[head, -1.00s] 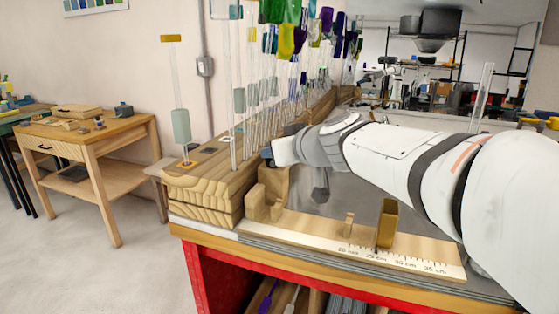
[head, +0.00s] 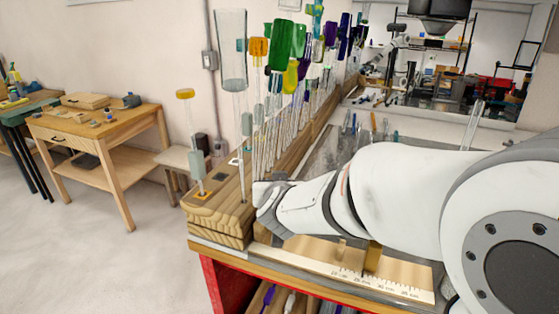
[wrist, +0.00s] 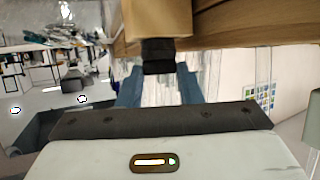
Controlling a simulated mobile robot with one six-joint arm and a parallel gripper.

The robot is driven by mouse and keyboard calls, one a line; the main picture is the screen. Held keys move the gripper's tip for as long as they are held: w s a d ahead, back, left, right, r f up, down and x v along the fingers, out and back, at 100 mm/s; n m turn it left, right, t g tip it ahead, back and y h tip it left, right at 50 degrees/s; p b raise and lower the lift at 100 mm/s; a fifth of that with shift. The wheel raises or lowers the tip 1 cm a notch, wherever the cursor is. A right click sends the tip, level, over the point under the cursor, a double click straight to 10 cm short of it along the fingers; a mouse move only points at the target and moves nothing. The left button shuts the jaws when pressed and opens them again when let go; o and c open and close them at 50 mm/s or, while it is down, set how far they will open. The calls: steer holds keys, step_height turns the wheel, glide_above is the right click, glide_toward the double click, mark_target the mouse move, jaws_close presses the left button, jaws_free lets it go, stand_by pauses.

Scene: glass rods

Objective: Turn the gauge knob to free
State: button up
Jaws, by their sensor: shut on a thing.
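The gauge is a pale wooden board with a centimetre scale (head: 375,283) at the bench front in the head view. Its brass-coloured post (head: 372,259) shows only in part behind my arm. In the wrist view a black knob (wrist: 158,56) sticks out of a tan block (wrist: 157,18). My gripper (wrist: 158,90) has its two blue fingers on either side of the knob and is shut on it. The knob's marking and turned position cannot be read. In the head view my arm hides the fingers and the knob.
A wooden rack (head: 217,213) stands left of the gauge, with tall clear rods and coloured glass pieces, such as a green one (head: 281,45), close beside my wrist. A red-framed bench (head: 225,285) is below. A small wooden table (head: 100,120) stands far left.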

steer(key=shift+a+r+m+h+p, duration=0.2)
steer(key=shift+m+h+p, duration=0.35)
steer(key=shift+p, duration=0.65)
steer(key=shift+f+m+h+p, duration=0.2)
steer(key=shift+m+h+p, duration=0.25)
steer(key=shift+h+p, duration=0.25)
steer(key=o, duration=1)
steer(key=shift+c, duration=0.2)
steer(key=v, duration=0.7)
steer(key=shift+s+r, duration=0.15)
steer(key=shift+s, duration=0.25)
steer(key=shift+c, duration=0.2)
